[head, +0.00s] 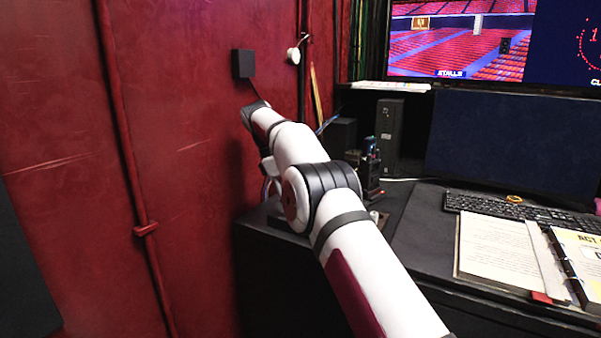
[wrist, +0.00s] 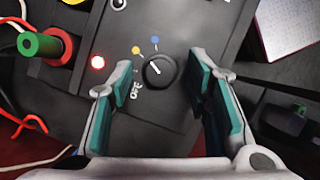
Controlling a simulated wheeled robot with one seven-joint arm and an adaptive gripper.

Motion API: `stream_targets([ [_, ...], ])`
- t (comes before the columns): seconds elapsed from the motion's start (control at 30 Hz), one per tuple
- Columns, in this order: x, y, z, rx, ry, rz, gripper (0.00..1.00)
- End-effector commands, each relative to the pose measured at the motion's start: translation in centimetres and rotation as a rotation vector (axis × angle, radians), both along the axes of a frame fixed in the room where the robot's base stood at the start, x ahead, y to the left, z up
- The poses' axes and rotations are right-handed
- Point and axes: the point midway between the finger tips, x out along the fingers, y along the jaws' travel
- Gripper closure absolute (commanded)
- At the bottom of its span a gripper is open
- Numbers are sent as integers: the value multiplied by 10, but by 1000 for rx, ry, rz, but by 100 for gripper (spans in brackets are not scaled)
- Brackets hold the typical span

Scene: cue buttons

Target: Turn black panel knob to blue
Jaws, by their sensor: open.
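In the wrist view a round black knob (wrist: 158,71) sits on a black panel (wrist: 178,112). Beside it are a yellow dot (wrist: 135,50) at upper left, a blue dot (wrist: 155,39) straight above, and a white OFF label (wrist: 136,90) at lower left. A pale pointer mark on the knob seems to lean to the upper left, nearer yellow than blue; its exact setting is hard to read. My gripper (wrist: 161,76) is open, with one teal-padded finger on each side of the knob and clear space between. In the head view my arm hides the gripper and knob.
A lit red lamp (wrist: 97,62) and a green plug (wrist: 40,45) with cables lie left of the knob. In the head view a red wall (head: 75,120) stands at left. The desk holds a keyboard (head: 520,212), papers (head: 497,250) and a dark monitor (head: 510,145) at right.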

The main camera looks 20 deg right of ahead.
Motion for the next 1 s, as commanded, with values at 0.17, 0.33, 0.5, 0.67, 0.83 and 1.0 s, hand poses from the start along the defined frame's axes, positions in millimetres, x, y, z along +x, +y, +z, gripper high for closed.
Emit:
stream_targets([
  [0.17, -1, 0, 2, 1, 0, 57, 56],
  [0.33, -2, 0, 3, 1, 0, 165, 56],
  [0.5, -4, 0, 4, 2, 0, 304, 56],
  [0.67, -5, 0, 4, 1, 0, 460, 56],
  [0.83, -7, -1, 4, 1, 0, 658, 56],
  [1.0, -9, -2, 5, 4, 0, 887, 56],
])
